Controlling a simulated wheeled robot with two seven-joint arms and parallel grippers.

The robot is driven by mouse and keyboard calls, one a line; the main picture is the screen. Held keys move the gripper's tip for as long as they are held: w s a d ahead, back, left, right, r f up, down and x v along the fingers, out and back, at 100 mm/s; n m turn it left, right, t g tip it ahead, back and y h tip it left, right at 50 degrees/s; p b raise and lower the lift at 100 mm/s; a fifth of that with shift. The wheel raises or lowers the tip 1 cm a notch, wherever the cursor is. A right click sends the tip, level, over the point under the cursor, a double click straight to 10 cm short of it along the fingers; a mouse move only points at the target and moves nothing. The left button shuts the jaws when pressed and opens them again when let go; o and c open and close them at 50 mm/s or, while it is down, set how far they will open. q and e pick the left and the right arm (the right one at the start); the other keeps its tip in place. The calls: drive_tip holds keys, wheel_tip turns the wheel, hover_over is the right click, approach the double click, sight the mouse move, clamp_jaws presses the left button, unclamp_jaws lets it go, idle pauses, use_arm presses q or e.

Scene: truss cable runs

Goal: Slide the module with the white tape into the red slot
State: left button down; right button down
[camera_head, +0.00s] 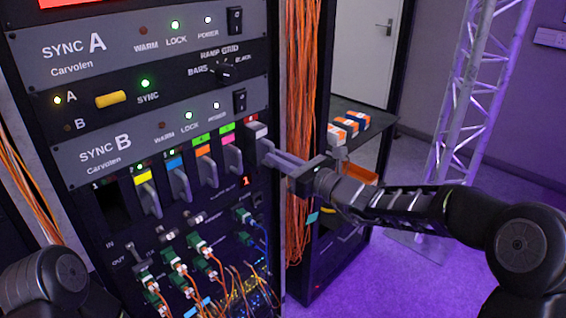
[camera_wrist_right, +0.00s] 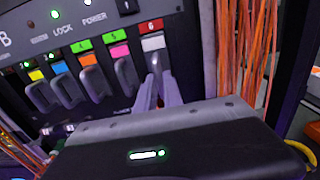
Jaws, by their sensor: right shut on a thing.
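The module with the white tape (camera_head: 257,131) is at the right end of the module row in the rack. It sits under the red label marked 6 (camera_wrist_right: 151,25), in the red slot; I cannot tell whether it is fully seated. Its white tape also shows in the wrist view (camera_wrist_right: 153,43). My right gripper (camera_head: 272,157) is shut on this module's grey handle, its fingers reaching in from the right. The fingers partly hide the handle in the wrist view (camera_wrist_right: 157,90). My left gripper is out of view.
Modules with pink (camera_head: 228,140), orange (camera_head: 205,151), blue (camera_head: 176,165) and yellow tape (camera_head: 143,177) stand to the left. A dark opening (camera_head: 112,206) is at the far left. Orange cables (camera_head: 300,90) hang right of the row. Green plugs (camera_head: 197,241) and cables crowd below.

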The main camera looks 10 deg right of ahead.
drive_tip(key=shift+w+a, duration=0.15)
idle(0.3)
drive_tip(key=shift+b+x, duration=0.35)
drive_tip(key=shift+x, duration=1.15)
drive_tip(key=shift+w+a, duration=0.1)
drive_tip(key=shift+w, duration=0.05)
drive_tip(key=c, duration=1.4)
unclamp_jaws()
drive_tip(key=shift+w+a, duration=0.1)
drive_tip(key=shift+f, duration=0.1)
